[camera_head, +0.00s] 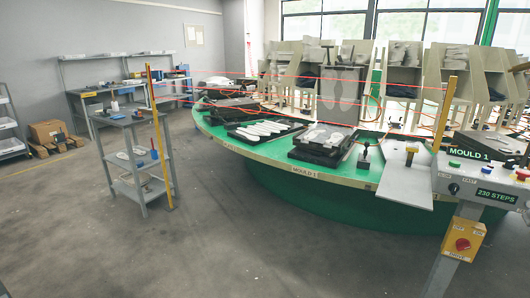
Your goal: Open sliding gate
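I cannot clearly make out a sliding gate in this view. Two yellow posts, one at the left (159,135) and one at the right (444,115), stand in front of the round green carousel (330,208). Thin red lines run between the posts, across the carousel. A flat light-grey plate (405,188) slopes at the carousel's right front edge, beside the control panel; I cannot tell whether it is part of a gate. My gripper is not in view.
The control panel (483,183) reads MOULD 1 and 230 STEPS, with a yellow switch box (463,240) below. A grey shelf trolley (141,188) stands left of the carousel. Dark moulds (323,145) rest on the carousel. The grey floor (230,250) in front is clear.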

